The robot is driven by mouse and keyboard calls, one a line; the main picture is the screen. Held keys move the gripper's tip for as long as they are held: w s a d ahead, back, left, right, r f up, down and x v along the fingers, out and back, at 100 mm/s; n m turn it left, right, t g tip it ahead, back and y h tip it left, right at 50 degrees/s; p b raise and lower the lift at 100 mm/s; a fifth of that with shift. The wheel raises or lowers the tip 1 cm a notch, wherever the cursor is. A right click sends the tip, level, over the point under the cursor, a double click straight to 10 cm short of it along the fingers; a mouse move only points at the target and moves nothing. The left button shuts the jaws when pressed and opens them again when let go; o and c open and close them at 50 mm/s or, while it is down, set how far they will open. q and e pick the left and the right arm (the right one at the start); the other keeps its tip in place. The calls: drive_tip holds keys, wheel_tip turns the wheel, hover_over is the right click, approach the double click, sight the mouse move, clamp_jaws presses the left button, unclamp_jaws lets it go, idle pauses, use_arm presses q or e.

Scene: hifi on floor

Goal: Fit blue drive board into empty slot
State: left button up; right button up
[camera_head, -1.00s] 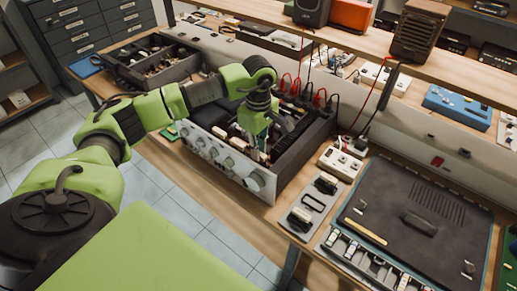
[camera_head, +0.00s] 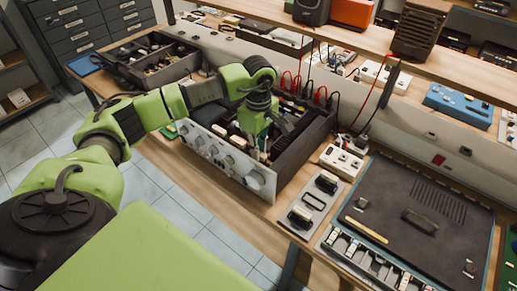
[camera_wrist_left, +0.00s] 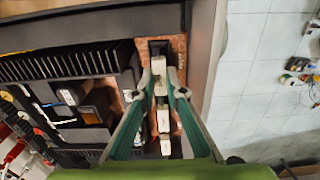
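The open hi-fi chassis (camera_head: 262,184) stands on the bench with its silver knob panel facing the floor side. My left gripper (camera_head: 263,152) points down inside it, near the right end of that panel. In the left wrist view its two teal fingers (camera_wrist_left: 163,86) converge around a narrow row of white blocks (camera_wrist_left: 163,122) over a copper-coloured board (camera_wrist_left: 179,52). I cannot tell whether the fingertips touch these blocks or hold anything. No blue drive board or empty slot can be made out clearly; the fingers hide part of that area. My right gripper is out of view.
Black heat-sink fins (camera_wrist_left: 60,66) lie beside the fingers. A grey plate with dark parts (camera_head: 312,203) and a large black lid (camera_head: 412,215) lie right of the chassis. A parts tray (camera_head: 160,66) stands left. A shelf (camera_head: 345,40) runs behind.

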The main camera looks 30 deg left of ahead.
use_arm(q)
drive_tip(key=o, duration=0.4)
wheel_tip(320, 180, up, 12)
idle(0.5)
idle(0.3)
